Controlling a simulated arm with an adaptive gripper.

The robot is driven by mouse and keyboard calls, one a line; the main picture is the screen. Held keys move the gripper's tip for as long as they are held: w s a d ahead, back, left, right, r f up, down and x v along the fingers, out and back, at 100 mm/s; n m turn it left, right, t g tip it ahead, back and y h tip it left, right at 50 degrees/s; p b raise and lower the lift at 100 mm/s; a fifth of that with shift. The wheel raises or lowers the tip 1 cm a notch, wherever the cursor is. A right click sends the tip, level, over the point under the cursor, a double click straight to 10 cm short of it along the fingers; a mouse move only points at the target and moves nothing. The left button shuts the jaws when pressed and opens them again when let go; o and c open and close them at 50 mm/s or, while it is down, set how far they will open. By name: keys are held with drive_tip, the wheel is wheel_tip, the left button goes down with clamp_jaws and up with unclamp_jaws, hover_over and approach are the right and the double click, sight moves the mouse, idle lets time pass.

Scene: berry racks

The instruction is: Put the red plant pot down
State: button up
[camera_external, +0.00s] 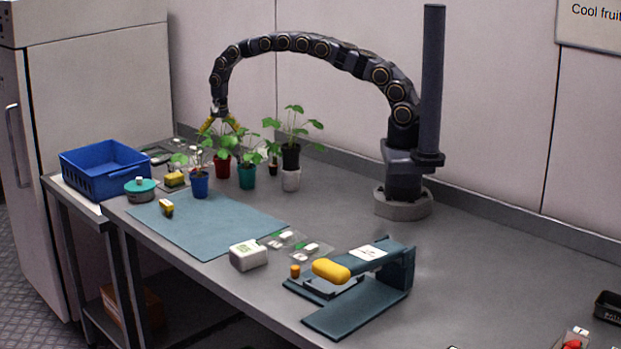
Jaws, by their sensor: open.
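The red plant pot (222,167) stands upright on the grey table among other potted plants, toward the back left. Its green leaves rise just under my gripper (219,128). My gripper has yellow fingers that point down and are spread apart. It is open, above the red pot and the blue pot. Leaves overlap the fingertips, so I cannot tell whether they touch the plant. The pot's left side is partly hidden by the plant in the blue pot.
A blue pot (199,185), a teal pot (246,177) and a black pot on a white one (290,158) crowd the red pot. A blue crate (105,185) stands left. The teal mat (215,222) is mostly clear.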

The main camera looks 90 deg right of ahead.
sight(223, 156)
wheel_tip(223, 156, up, 3)
drive_tip(key=shift+a+r, duration=0.1)
drive_tip(key=s+a+r+n, duration=1)
drive_tip(key=s+a+r, duration=0.6)
drive_tip(key=a, duration=0.1)
drive_tip(key=s+a+n, duration=0.3)
drive_tip(key=s+n, duration=0.1)
drive_tip(key=s, duration=0.7)
drive_tip(key=s+a+n+g, duration=0.1)
drive_tip(key=s+a+n, duration=0.2)
drive_tip(key=s, duration=0.9)
drive_tip(key=shift+s+a+r+n+g, duration=0.15)
drive_tip(key=shift+a+r+n+g, duration=0.15)
drive_tip(key=shift+n, duration=0.8)
